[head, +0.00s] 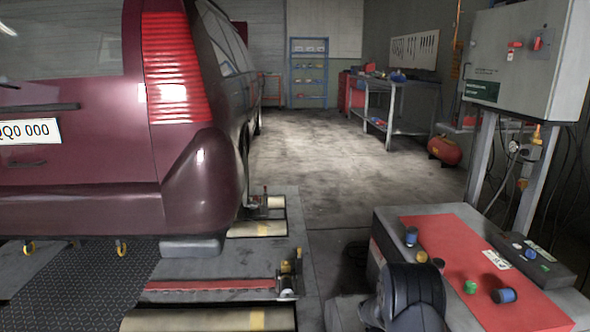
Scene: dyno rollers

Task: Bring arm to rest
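My gripper does not show in the head view, so I cannot see its fingers or whether it holds anything. A dark, rounded, ribbed shape stands at the bottom edge, right of the middle, in front of the red-topped bench (450,240). It looks like part of my own arm, and it hides the bench's near left corner.
Small knobs and caps lie on the bench, among them a blue-and-black one (503,296) and a green one (470,287). A grey control cabinet (540,60) stands behind it. A maroon car (90,190) stands left by the rollers (210,320). Floor (340,170) beyond is clear.

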